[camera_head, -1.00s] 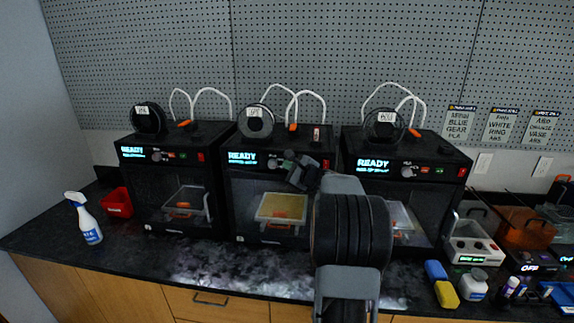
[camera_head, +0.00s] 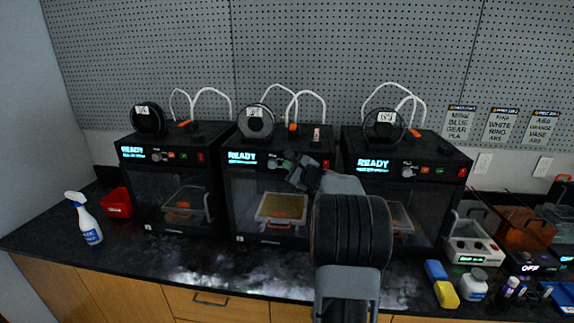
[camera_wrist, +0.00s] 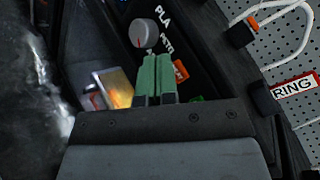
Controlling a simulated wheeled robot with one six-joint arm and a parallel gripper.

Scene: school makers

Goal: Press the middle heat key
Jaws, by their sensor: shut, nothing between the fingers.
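The middle printer (camera_head: 232,195) stands on the counter with a lit READY screen (camera_head: 243,157). My gripper (camera_head: 288,160) is shut and empty in front of its control strip and hides most of its keys in the head view. In the wrist view, the green fingers (camera_wrist: 155,72) are together over the panel. The orange heat key (camera_wrist: 181,71) shows just right of the fingertips, partly covered by them. A grey knob (camera_wrist: 145,34) is above the fingertips, and a sliver of a green key (camera_wrist: 197,99) shows lower right. I cannot tell whether the fingertips touch anything.
Similar printers stand at the left (camera_head: 160,195) and right (camera_head: 435,195), both reading READY. A spray bottle (camera_head: 88,222) and red bin (camera_head: 117,203) are at the far left. A yellow sponge (camera_head: 446,294) and white jar (camera_head: 473,285) lie front right.

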